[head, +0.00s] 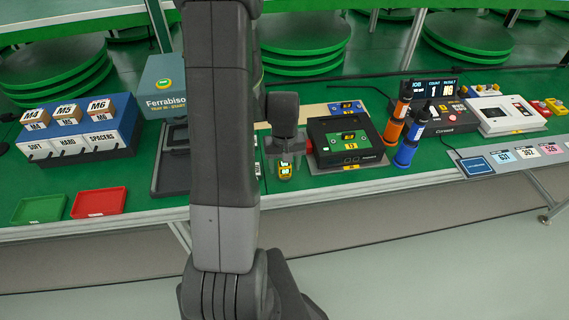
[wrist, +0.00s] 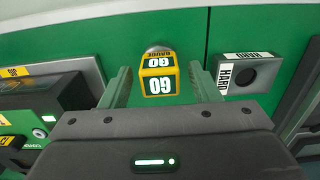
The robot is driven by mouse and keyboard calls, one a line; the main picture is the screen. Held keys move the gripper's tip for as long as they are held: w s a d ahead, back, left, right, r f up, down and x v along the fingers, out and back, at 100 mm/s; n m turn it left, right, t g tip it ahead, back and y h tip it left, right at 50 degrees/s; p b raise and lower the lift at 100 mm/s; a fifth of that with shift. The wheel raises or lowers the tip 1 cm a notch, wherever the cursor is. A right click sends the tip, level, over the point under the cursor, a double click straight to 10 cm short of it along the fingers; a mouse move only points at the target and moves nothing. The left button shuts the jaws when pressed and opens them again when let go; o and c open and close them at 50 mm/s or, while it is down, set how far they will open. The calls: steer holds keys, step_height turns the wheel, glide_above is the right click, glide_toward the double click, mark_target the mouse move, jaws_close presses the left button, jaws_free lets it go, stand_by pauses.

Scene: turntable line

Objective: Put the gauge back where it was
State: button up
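The gauge is a small yellow block marked GO GAUGE (wrist: 158,81), with a rounded grey end behind it in the wrist view. It also shows in the head view (head: 285,171), over the green bench top near the front edge. My gripper (wrist: 160,76) is open, one finger on each side of the gauge. Green gaps show between the gauge and both fingers. In the head view my gripper (head: 286,158) hangs over the gauge, beside my arm. I cannot tell whether the gauge rests flat on the bench.
A grey holder labelled HARD (wrist: 252,72) with a dark round opening lies right of the gauge. A black device (head: 347,138) stands close right in the head view, with orange (head: 397,119) and blue (head: 411,139) drivers beyond. Green (head: 39,209) and red (head: 99,202) trays lie left.

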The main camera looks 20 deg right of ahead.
steer(key=shift+r, duration=0.1)
step_height(320, 180, up, 12)
stand_by(0.7)
stand_by(1.3)
